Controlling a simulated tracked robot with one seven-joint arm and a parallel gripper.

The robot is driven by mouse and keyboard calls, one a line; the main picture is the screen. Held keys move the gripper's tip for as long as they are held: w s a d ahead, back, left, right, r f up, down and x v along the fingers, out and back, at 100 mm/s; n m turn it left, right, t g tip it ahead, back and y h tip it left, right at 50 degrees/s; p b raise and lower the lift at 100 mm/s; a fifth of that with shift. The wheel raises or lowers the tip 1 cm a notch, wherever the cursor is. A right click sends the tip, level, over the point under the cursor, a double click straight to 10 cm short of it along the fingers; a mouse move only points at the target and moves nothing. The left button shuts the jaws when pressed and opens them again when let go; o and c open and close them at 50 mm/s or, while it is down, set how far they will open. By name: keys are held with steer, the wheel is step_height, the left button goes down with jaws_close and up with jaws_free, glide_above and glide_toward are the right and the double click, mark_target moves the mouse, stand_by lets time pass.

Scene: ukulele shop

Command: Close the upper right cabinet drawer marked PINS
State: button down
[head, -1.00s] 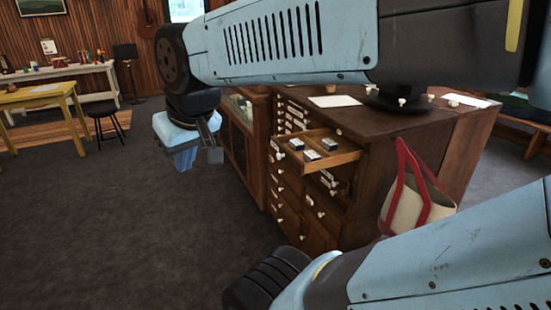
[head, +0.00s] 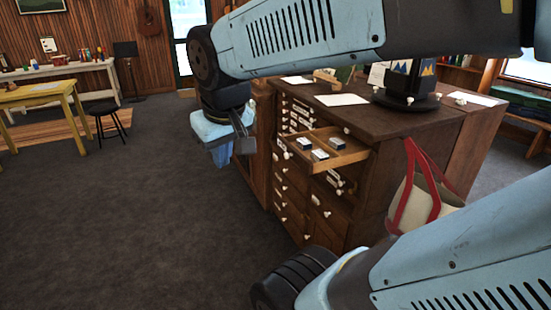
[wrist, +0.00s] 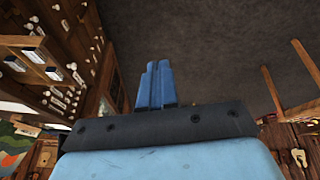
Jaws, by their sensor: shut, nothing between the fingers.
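The dark wooden cabinet (head: 365,190) stands right of centre in the head view. One upper drawer (head: 345,158) is pulled out, with several small dark boxes with pale tops inside. Its label is too small to read. The drawer shows at the upper left of the wrist view (wrist: 14,50). My gripper (head: 220,158) hangs left of the open drawer, apart from it, over the floor. Its blue fingers (wrist: 155,85) are together and empty in the wrist view. Part of the cabinet's back left is hidden behind my arm.
A tote bag with red handles (head: 412,200) hangs on the cabinet's right side. Papers (head: 341,100) and a dark stand (head: 405,98) are on top. A black stool (head: 105,115) and yellow table (head: 40,97) stand far left. The carpet before the cabinet is clear.

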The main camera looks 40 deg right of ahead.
steer(key=w+d+f+n+g+h, duration=0.3)
steer(key=w+d+f+g+h, duration=0.15)
steer(key=d+f, duration=0.2)
steer(key=n+g+h, duration=0.4)
steer(key=n+h, duration=0.8)
glide_toward(296, 159)
steer(key=shift+h, duration=0.25)
steer(key=x, duration=0.7)
steer(key=shift+f, duration=0.1)
steer(key=shift+a, duration=0.1)
